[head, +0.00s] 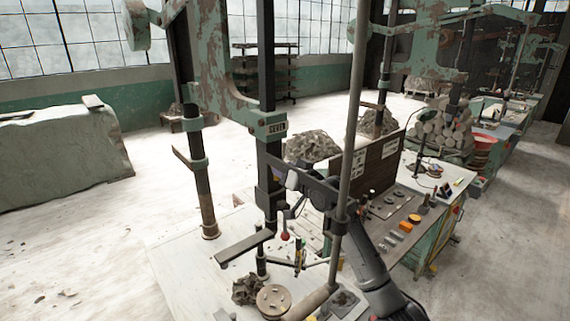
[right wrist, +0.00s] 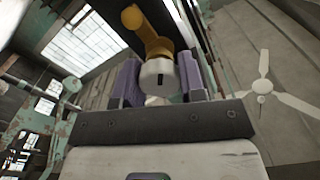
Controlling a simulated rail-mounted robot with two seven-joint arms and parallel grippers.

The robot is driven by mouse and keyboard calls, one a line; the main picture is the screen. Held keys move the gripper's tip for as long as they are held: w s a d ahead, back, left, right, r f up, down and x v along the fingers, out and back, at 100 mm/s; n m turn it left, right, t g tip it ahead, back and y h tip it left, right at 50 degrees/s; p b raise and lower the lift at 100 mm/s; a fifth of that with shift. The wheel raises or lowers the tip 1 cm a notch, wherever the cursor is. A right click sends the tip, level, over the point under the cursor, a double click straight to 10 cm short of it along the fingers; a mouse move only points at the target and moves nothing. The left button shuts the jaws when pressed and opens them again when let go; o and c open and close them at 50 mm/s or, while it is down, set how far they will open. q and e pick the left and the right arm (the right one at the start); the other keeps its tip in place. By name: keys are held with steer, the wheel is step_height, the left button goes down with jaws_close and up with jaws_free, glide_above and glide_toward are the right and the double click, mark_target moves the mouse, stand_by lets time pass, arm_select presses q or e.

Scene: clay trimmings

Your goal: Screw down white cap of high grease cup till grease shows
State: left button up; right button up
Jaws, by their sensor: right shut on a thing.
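The white cap (right wrist: 160,76) sits between the two purple finger pads of my right gripper (right wrist: 160,84) in the right wrist view. The gripper is shut on it. A dark slot shows on the cap's near face. A brass-coloured bent fitting (right wrist: 150,38) with a rounded end rises behind the cap, seemingly the grease cup's mount. I see no grease; the cap's far side is hidden. In the head view my right gripper (head: 290,181) is high beside the green press column, and a small pale spot at its tip is too small to identify. My left gripper is not in view.
The rusty green press (head: 225,75) and a tall grey post (head: 350,140) stand close around my right arm. Below are a round wooden disc (head: 273,300), a clay lump (head: 246,289) and a red-knobbed lever (head: 285,236). Open floor lies left.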

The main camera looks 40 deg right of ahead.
steer(key=shift+m+p, duration=0.9)
steer(key=shift+m, duration=0.6)
steer(key=shift+f, duration=0.1)
steer(key=o, duration=0.9)
steer(key=shift+s, duration=0.25)
steer(key=shift+s+d+b, duration=0.2)
steer(key=shift+s+b, duration=1.8)
steer(key=shift+s, duration=4.65)
